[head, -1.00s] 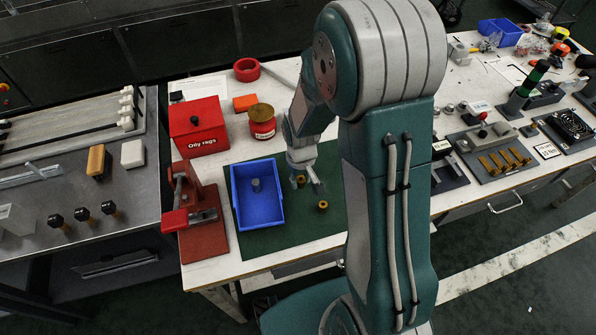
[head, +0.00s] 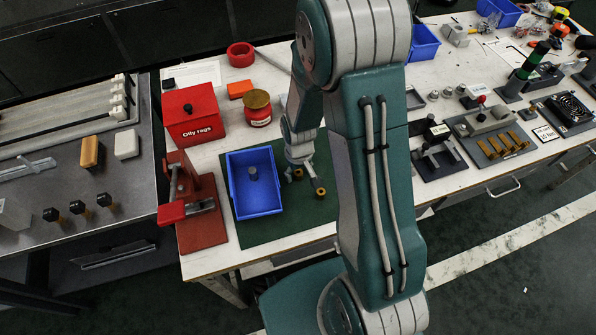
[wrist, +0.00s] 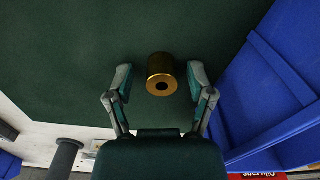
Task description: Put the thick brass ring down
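A thick brass ring (wrist: 160,76) with a dark hole stands on the green mat (wrist: 75,60) in the wrist view. My gripper (wrist: 160,72) is open, with one finger on each side of the ring. Gaps show between the ring and both fingertips. In the head view my gripper (head: 312,178) is low over the mat, right of the blue tray (head: 232,200), beside a brass ring (head: 320,192). A second brass piece (head: 297,174) sits close behind it, partly covered by my gripper; the wrist view does not show it.
The blue tray holds a grey cylindrical piece (head: 253,173). A red clamp-like fixture (head: 201,230) stands left of the tray. The oily rags bin (head: 192,116), a red tin (head: 258,112) and an orange block (head: 239,89) stand behind. The front of the mat is clear.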

